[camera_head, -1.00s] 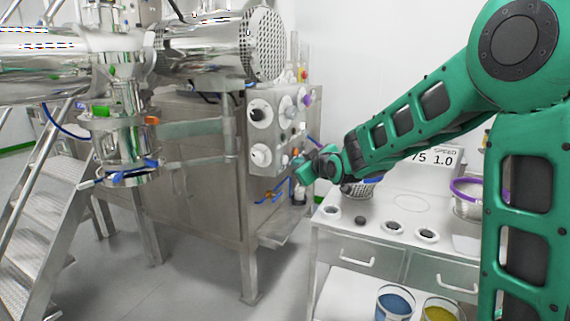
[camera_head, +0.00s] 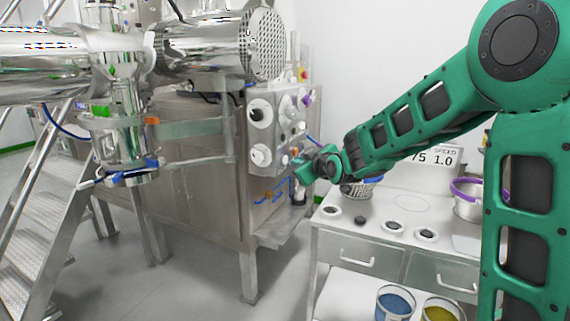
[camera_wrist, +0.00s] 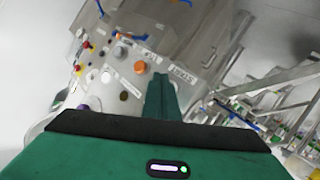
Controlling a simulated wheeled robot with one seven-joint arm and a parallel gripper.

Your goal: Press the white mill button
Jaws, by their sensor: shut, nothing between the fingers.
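A steel control panel (camera_head: 288,122) with several knobs and buttons faces right of the machine in the head view. In the wrist view the panel carries an orange button (camera_wrist: 140,67), a pale round button (camera_wrist: 105,77), a grey-white button (camera_wrist: 119,52) and a dark one (camera_wrist: 124,96). The labels are too blurred to tell which is the white mill button. My gripper (camera_wrist: 161,78) is shut and empty, its fingertips pointing toward the panel near the orange button. In the head view my gripper (camera_head: 303,174) is low by the panel's right side; contact cannot be told.
A white bench (camera_head: 350,232) with drawers stands right of the panel, holding a basket and several small round items. Metal stairs (camera_head: 45,220) stand at the left. Blue and orange fittings (camera_head: 268,196) sit below the panel.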

